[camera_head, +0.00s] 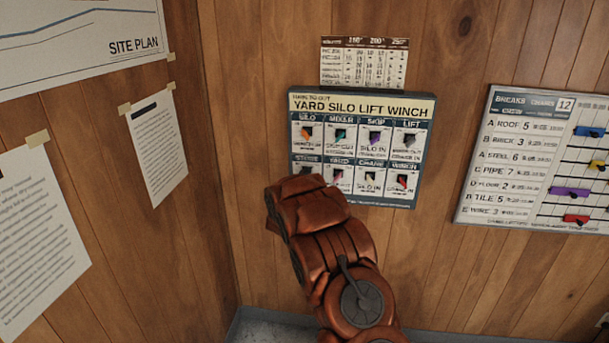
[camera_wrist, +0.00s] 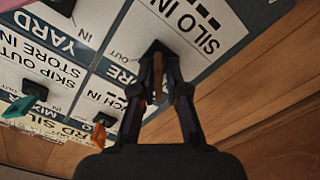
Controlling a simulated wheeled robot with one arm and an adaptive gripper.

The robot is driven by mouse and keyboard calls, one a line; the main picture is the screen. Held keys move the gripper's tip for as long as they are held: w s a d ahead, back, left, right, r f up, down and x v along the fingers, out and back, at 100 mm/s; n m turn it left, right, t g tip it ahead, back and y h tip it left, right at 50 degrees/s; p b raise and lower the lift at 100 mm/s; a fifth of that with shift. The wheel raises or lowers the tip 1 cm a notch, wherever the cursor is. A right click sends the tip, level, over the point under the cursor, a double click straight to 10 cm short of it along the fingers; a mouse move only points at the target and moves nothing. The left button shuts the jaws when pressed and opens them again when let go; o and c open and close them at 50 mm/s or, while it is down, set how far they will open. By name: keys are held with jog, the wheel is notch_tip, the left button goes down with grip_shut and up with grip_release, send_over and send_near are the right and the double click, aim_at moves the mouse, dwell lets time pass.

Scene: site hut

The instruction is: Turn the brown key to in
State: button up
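The key board (camera_head: 362,148), titled "Yard Silo Lift Winch", hangs on the wood wall with two rows of coloured keys. My gripper (camera_wrist: 160,75) is at the bottom left lock, under the "Store" label. Its two dark fingers stand close on both sides of a narrow brown key (camera_wrist: 157,90) and appear shut on it. The key sticks out of a black lock, partly hidden by the fingers. A plate reading "SILO IN" (camera_wrist: 197,28) is beside it, with "OUT" on the other side. In the head view my arm hides the brown key.
The orange key (camera_wrist: 99,135) and teal key (camera_wrist: 15,110) stick out close by in the wrist view. A pink key (camera_head: 337,176) is just right of my gripper in the head view. A breaks board (camera_head: 510,207) hangs further right. Papers hang on the left wall.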

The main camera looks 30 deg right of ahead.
jog(key=o, duration=0.3)
jog(key=shift+r, duration=0.1)
jog(key=shift+a, duration=0.1)
jog(key=shift+s+a+r, duration=0.1)
jog(key=shift+s+a, duration=0.2)
jog(key=shift+s, duration=0.05)
jog(key=v, duration=1.1)
